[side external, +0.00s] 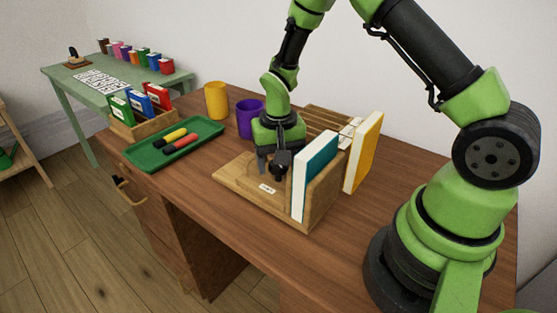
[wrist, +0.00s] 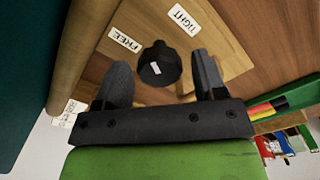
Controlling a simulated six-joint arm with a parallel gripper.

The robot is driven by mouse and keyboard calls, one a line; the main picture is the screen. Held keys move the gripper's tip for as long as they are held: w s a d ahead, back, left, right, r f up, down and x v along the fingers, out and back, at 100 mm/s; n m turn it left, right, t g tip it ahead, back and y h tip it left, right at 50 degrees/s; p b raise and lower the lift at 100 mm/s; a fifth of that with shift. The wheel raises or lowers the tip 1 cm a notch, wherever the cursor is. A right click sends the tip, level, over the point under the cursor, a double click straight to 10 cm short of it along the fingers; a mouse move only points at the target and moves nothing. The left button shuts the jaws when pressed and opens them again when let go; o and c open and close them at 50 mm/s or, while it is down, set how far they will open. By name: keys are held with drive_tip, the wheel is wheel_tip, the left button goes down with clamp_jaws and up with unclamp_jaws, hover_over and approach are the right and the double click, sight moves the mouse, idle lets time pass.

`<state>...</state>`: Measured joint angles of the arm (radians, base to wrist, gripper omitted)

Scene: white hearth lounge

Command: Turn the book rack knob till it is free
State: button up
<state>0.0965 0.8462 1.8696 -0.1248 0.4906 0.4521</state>
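The wooden book rack (side external: 240,181) stands on the brown desk, with a teal book (side external: 318,172) and a yellow book (side external: 366,150) upright at its right. In the wrist view, the black knob (wrist: 158,66) sits on the rack's base with a small white mark on it. A FREE label (wrist: 124,39) lies to its upper left and a TIGHT label (wrist: 184,19) to its upper right. I cannot tell which label the mark points to. My gripper (wrist: 161,62) is open, pointing down, with a finger on each side of the knob and gaps between. In the side view, my gripper (side external: 275,163) largely hides the knob.
A purple cup (side external: 250,119) stands close behind my gripper, with a yellow cup (side external: 216,101) farther left. A green tray (side external: 150,152) holds yellow, red and dark items. A wooden box (side external: 140,128) of small books is behind it. The desk front is clear.

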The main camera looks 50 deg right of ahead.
wheel_tip(320, 180, up, 10)
idle(0.7)
drive_tip(key=shift+d, duration=0.1)
drive_tip(key=d+f+m+y, duration=0.1)
drive_tip(key=d+m+y, duration=0.35)
drive_tip(key=m, duration=0.65)
drive_tip(key=x, duration=1)
drive_tip(key=shift+a, duration=0.15)
